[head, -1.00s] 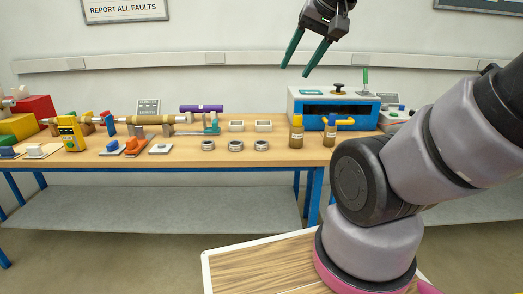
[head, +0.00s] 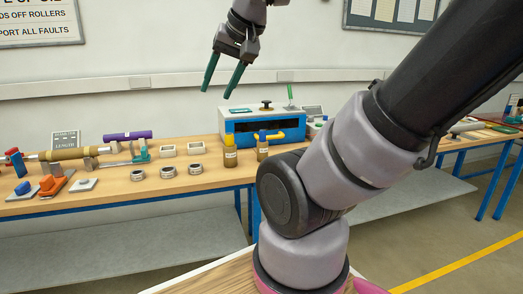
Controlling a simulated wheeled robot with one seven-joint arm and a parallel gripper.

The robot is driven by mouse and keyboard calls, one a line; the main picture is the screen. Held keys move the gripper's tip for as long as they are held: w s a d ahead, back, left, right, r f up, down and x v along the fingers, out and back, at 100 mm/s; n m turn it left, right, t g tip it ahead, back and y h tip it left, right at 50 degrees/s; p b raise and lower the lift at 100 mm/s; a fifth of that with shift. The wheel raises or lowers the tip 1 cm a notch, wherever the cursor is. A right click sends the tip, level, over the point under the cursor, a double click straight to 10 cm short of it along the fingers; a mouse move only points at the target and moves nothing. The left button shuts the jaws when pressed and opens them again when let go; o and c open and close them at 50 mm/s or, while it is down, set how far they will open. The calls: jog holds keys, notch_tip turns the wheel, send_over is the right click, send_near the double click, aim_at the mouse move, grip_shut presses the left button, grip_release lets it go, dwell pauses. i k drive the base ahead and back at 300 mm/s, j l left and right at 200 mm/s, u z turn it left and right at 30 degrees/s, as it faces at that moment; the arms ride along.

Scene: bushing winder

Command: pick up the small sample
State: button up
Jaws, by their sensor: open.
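My gripper (head: 217,92) has two green fingers spread apart with nothing between them. It hangs in the air above and in front of the blue box-shaped machine (head: 240,126). Nothing is clearly marked as the small sample. My gripper touches none of these.
The wooden bench (head: 130,188) also carries two pale trays (head: 168,151), a purple roll (head: 127,136), a brown winding roller (head: 68,154) and an orange block (head: 52,186). My arm crosses the right side. Open floor lies at lower right.

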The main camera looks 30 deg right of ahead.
aim_at(263, 145)
jog(key=i+z, duration=0.2)
jog(key=z, duration=0.15)
jog(key=i+j+z, duration=0.2)
jog(key=z, duration=0.2)
jog(key=i+j+z, duration=0.15)
jog(key=z, duration=0.2)
